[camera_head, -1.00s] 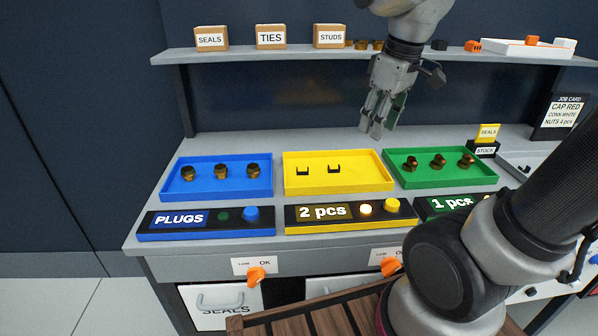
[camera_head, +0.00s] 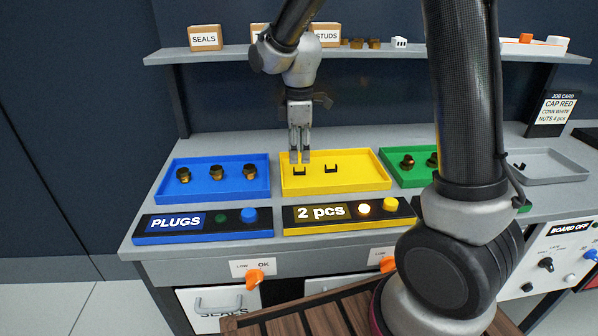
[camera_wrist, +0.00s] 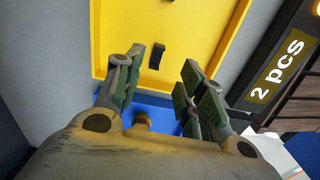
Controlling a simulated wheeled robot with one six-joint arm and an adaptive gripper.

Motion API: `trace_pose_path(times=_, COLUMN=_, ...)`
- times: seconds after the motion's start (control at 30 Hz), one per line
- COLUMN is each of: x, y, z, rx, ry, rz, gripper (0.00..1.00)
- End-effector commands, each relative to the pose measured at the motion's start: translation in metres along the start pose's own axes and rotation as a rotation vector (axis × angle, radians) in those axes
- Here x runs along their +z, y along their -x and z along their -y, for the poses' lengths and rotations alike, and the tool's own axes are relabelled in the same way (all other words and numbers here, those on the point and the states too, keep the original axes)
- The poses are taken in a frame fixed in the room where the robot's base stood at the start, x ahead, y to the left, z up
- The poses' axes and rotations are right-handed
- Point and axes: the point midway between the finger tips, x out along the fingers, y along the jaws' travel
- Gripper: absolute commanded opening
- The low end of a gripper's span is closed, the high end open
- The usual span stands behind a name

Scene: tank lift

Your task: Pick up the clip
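Two small black U-shaped clips lie in the yellow tray (camera_head: 360,184), a left clip (camera_head: 299,171) and a right clip (camera_head: 331,168). My gripper (camera_head: 299,158) points down over the left part of this tray, with its fingertips just above the left clip in the head view. In the wrist view my gripper (camera_wrist: 162,68) has its two fingers apart, with nothing between the pads. One clip (camera_wrist: 157,56) shows just past the fingertips, and part of another clip (camera_wrist: 167,1) is at the top edge.
The blue tray (camera_head: 212,199) with brass plugs is left of the yellow tray. The green tray (camera_head: 400,181) with brass parts is right, partly hidden by my arm. A label panel "2 pcs" (camera_head: 346,213) stands in front. A shelf (camera_head: 215,50) with boxes runs behind.

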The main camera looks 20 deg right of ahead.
Motion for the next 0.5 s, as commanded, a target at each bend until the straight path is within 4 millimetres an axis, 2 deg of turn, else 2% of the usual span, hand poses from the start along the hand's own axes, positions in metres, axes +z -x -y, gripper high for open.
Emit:
trace_pose_path(times=0.3, x=0.002, y=-0.046, z=-0.005, rx=-0.002, ry=-0.002, rz=0.001, gripper=0.39)
trace_pose_path(times=0.5, x=0.001, y=-0.051, z=-0.005, rx=0.002, ry=-0.003, rz=-0.001, gripper=0.39)
